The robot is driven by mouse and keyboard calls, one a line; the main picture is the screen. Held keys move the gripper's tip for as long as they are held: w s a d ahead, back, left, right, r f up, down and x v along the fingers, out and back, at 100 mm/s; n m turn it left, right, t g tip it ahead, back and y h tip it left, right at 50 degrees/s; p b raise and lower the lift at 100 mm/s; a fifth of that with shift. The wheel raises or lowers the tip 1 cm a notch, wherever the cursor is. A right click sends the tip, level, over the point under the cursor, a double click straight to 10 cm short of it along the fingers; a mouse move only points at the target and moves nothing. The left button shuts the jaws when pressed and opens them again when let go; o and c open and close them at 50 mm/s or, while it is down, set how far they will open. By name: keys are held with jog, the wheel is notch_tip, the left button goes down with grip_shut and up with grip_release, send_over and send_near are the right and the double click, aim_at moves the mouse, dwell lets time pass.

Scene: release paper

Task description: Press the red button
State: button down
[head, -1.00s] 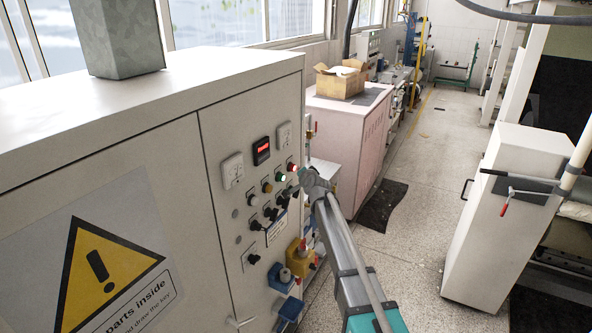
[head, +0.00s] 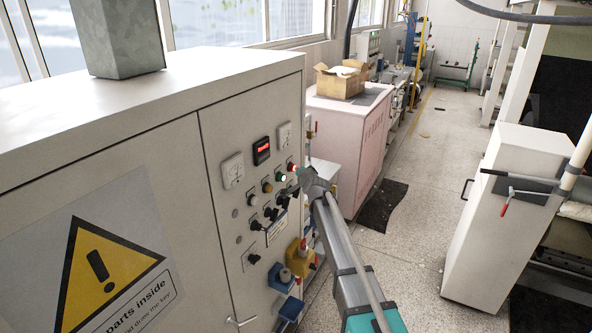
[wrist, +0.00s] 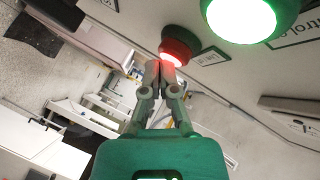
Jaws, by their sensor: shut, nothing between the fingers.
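The red button (head: 291,167) is on the upper right of the grey cabinet's control panel, beside a lit green button (head: 281,177). In the wrist view the red button (wrist: 177,50) has a dark red collar and a bright glowing face. My gripper (wrist: 162,68) is shut and empty, its fingertips right at the red button's glowing face and tinted red. I cannot tell whether they touch it. The green button (wrist: 240,14) glows at the top right of the wrist view. In the head view my gripper (head: 297,184) is small and partly hidden by my wrist.
The panel holds a red display (head: 262,150), black knobs, a yellow button (head: 267,187) and sockets. A yellow and blue connector (head: 296,257) protrudes below. A pink-white cabinet (head: 345,130) with a cardboard box (head: 341,80) stands behind.

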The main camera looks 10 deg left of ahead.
jog(key=shift+a, duration=0.2)
dwell(0.4)
jog(key=shift+d, duration=0.15)
jog(key=shift+s+d, duration=0.25)
jog(key=shift+d, duration=0.45)
dwell(0.3)
jog(key=shift+s+d, duration=0.3)
jog(key=shift+d, duration=0.5)
jog(key=shift+s+d, duration=0.25)
jog(key=shift+d, duration=0.5)
jog(key=shift+s+d, duration=0.3)
jog(key=shift+d, duration=0.5)
jog(key=s+d+f+n+g+h+b, duration=0.2)
jog(key=s+d+f+g, duration=0.2)
jog(key=s, duration=0.9)
jog(key=s+d+f+n+g+h+b, duration=0.2)
jog(key=s+d+f+g, duration=0.3)
jog(key=s+d+f, duration=0.5)
jog(key=s+d+f+n+g+h+b, duration=0.2)
jog(key=s+d+f, duration=0.6)
jog(key=s+d, duration=0.4)
jog(key=s+g+b, duration=0.1)
jog(key=s+g, duration=0.1)
jog(key=s, duration=0.3)
jog(key=shift+s+g+h+b, duration=0.2)
jog(key=shift+g+h+b, duration=0.15)
jog(key=shift+g+h, duration=0.05)
